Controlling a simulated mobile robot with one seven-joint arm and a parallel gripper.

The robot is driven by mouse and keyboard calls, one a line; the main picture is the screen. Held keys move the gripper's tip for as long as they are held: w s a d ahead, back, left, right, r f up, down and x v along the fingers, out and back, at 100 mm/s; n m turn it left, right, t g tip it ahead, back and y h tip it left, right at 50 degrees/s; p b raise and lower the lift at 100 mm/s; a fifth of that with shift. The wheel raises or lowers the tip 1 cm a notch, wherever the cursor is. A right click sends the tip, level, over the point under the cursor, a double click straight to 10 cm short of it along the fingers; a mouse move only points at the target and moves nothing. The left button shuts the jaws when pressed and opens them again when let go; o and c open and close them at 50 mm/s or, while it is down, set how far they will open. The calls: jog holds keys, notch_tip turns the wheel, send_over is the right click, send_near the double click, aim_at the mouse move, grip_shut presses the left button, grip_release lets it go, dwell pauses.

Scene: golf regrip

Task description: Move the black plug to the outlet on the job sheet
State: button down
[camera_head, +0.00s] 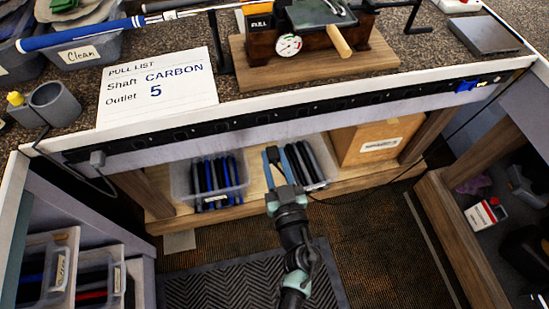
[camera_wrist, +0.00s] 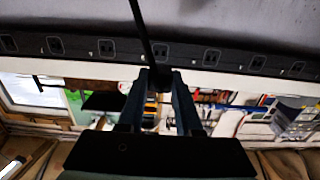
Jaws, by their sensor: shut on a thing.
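A white job sheet (camera_head: 157,88) on the bench reads "PULL LIST, Shaft CARBON, Outlet 5". A long black outlet strip (camera_head: 250,118) runs along the bench's front edge; several of its outlets also show in the wrist view (camera_wrist: 106,48). My gripper (camera_head: 273,153) is below and in front of the strip, apart from it. In the wrist view my gripper (camera_wrist: 160,84) is shut on the small black plug (camera_wrist: 158,77), whose black cord (camera_wrist: 142,25) runs upward. The fingers partly hide the plug. In the head view the plug is hard to make out.
A grey plug (camera_head: 97,159) sits at the strip's left end and a blue plug (camera_head: 466,86) near its right end. Below are bins of grips (camera_head: 208,180) and a cardboard box (camera_head: 378,141). A blue-gripped club (camera_head: 80,34) lies across the bench. Cabinets flank both sides.

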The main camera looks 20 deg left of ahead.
aim_at(263, 120)
jog(key=shift+x, duration=2.85)
jog(key=shift+p, duration=0.4)
jog(key=shift+b+x, duration=0.5)
jog(key=shift+x, duration=0.85)
jog(key=c, duration=0.5)
grip_release()
jog(key=shift+s, duration=0.1)
